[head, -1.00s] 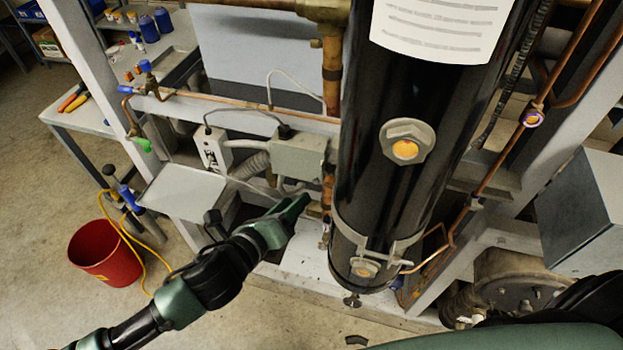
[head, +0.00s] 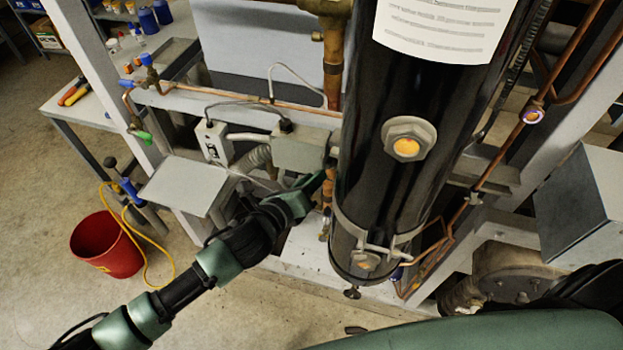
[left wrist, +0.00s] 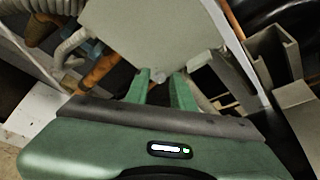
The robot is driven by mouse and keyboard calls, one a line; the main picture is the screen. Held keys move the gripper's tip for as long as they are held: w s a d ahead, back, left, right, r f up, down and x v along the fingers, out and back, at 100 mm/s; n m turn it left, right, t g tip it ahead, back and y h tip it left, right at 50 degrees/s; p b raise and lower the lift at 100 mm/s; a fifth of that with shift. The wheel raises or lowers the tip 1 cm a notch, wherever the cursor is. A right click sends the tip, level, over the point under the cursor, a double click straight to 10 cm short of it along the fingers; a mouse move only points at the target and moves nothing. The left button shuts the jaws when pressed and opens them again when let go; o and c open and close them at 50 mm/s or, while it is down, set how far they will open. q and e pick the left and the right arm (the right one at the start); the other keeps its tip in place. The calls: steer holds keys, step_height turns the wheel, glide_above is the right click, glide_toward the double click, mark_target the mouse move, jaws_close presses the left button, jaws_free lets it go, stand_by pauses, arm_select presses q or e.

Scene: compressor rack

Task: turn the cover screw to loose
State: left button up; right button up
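A grey box (head: 300,152) with a cable entering its top is mounted on the rack left of the black cylinder. In the left wrist view its grey cover (left wrist: 150,35) fills the upper middle. A small round screw head (left wrist: 159,77) shows at the cover's near edge. My left gripper (head: 320,182) is beside the box's lower right in the head view. In the left wrist view its two green fingers (left wrist: 160,80) are apart, one on each side of the screw head. I cannot tell whether they touch it. My right gripper is not in view.
The large black cylinder (head: 395,190) stands close to the right of my left gripper. A copper pipe (head: 328,190) runs beside the gripper. A grey tray (head: 183,186) and a red bucket (head: 105,245) are to the left.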

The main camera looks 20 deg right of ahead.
arm_select(q)
jaws_close()
steer(key=shift+s+d+f+n+t+h+b, duration=0.1)
steer(key=shift+f+n+t+h+b, duration=0.35)
steer(key=shift+n+t+b, duration=2)
steer(key=shift+w+f+n+t+h+b, duration=0.15)
steer(key=shift+n+h+b, duration=0.4)
steer(key=shift+n+b, duration=4.05)
steer(key=shift+s+d+f+n+t+h+b, duration=0.15)
steer(key=shift+f+n+t+h+b, duration=0.75)
steer(key=shift+n, duration=5.65)
steer(key=shift+a+r+n+t+y+p, duration=0.1)
steer(key=shift+r+n+t+y+p, duration=0.2)
steer(key=shift+r+t+y+p, duration=0.2)
